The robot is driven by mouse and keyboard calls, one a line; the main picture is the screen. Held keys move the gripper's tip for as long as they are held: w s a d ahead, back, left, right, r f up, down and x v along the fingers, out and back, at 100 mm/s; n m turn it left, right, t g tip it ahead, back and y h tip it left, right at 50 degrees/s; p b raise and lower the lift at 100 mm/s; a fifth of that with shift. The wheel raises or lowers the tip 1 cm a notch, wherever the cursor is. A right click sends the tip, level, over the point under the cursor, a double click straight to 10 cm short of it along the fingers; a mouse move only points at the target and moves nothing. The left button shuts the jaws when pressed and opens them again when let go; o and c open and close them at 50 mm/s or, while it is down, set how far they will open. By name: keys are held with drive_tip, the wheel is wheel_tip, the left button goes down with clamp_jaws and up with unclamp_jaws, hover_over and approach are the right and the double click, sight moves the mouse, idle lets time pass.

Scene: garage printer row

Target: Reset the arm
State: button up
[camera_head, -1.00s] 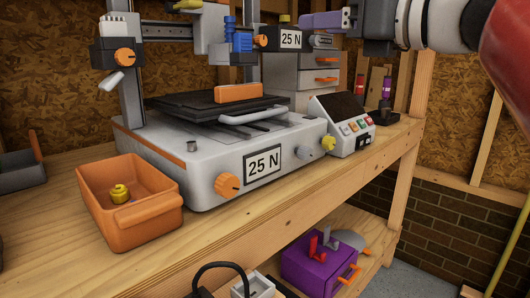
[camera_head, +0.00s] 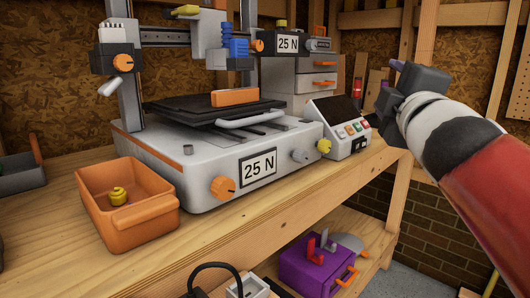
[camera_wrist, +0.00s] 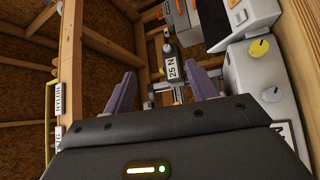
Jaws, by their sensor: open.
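My gripper (camera_head: 395,78) is at the upper right of the head view, in the air beyond the right end of the bench, with the red and white part of my arm behind it. In the wrist view its two purple fingers (camera_wrist: 162,98) stand wide apart with nothing held between them. Both fingers are apart from the printer (camera_head: 215,165), a white machine labelled 25 N. My gripper is to the right of the printer and its control panel (camera_head: 338,128).
An orange bin (camera_head: 150,228) with a yellow piece (camera_head: 118,196) stands at the bench's front left. A wooden post (camera_head: 410,170) rises at the bench's right end. A purple box (camera_head: 305,270) sits on the lower shelf. A grey drawer unit (camera_head: 290,78) stands behind the printer.

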drive_tip(key=s+f+m+g+h, duration=0.1)
drive_tip(key=s+f+m+g, duration=0.15)
drive_tip(key=f, duration=0.45)
drive_tip(key=s+f+m+g, duration=0.1)
drive_tip(key=f+m+g, duration=0.1)
drive_tip(key=f+m, duration=0.3)
drive_tip(key=s+f+m+g+h, duration=0.1)
drive_tip(key=s+f+m+g, duration=0.15)
drive_tip(key=f, duration=0.55)
drive_tip(key=s+a+f+m+g+y, duration=0.1)
drive_tip(key=s+a+f+m+g, duration=0.1)
drive_tip(key=s+f, duration=0.4)
drive_tip(key=s+a+f+m+g+y, duration=0.2)
drive_tip(key=s+f+g, duration=0.3)
drive_tip(key=f, duration=0.6)
drive_tip(key=shift+s+a+f+m+g, duration=0.15)
drive_tip(key=shift+s+a+m+g, duration=0.2)
drive_tip(key=shift+a+m, duration=0.3)
